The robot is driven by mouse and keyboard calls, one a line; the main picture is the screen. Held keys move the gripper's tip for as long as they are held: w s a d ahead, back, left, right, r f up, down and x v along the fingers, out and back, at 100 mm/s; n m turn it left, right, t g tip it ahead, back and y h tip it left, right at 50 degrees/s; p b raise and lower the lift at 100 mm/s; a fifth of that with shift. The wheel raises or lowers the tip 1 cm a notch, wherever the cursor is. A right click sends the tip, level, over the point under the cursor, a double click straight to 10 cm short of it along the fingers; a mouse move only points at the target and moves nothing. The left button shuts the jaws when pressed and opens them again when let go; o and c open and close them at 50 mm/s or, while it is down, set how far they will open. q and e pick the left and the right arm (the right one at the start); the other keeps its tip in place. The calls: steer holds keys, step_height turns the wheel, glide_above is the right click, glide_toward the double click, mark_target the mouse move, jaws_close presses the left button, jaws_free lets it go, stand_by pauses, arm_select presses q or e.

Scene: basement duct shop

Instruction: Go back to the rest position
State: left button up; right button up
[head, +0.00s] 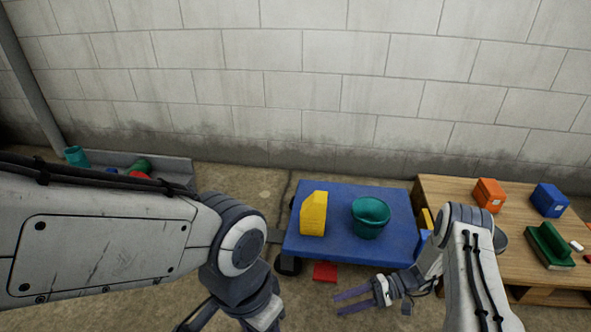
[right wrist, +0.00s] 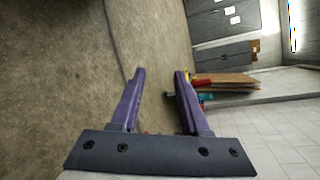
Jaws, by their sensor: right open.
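My right gripper (head: 337,303) is open in front of the blue cart, low over the floor. In the right wrist view its two purple fingers (right wrist: 159,72) stand apart with nothing between them. My left arm comes in from the left in the head view. Its wrist reaches the bottom edge, and its fingers are cut off or too unclear to read.
A blue platform cart (head: 340,245) carries a yellow block (head: 313,214) and a teal bucket (head: 369,219). A red piece (head: 325,272) lies on the floor before it. A wooden table (head: 450,195) at right holds orange (head: 489,195), blue (head: 549,200) and green (head: 549,247) items.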

steer(key=s+a+r+n+g+h+p, duration=0.25)
steer(key=a+r+h, duration=0.2)
steer(key=r, duration=0.65)
steer(key=s+a+r+n+g+h+p, duration=0.1)
steer(key=s+a+r+n+h+p, duration=0.25)
steer(key=r, duration=0.75)
steer(key=s+a+r+n+t+h+p, duration=0.1)
steer(key=s+r+n+t+h+p, duration=0.4)
steer(key=s+r, duration=1)
step_height(320, 180, up, 39)
steer(key=m+t+h+p, duration=0.1)
steer(key=p, duration=3.5)
steer(key=shift+w+t, duration=0.3)
steer(key=shift+t, duration=0.05)
steer(key=shift+d, duration=0.1)
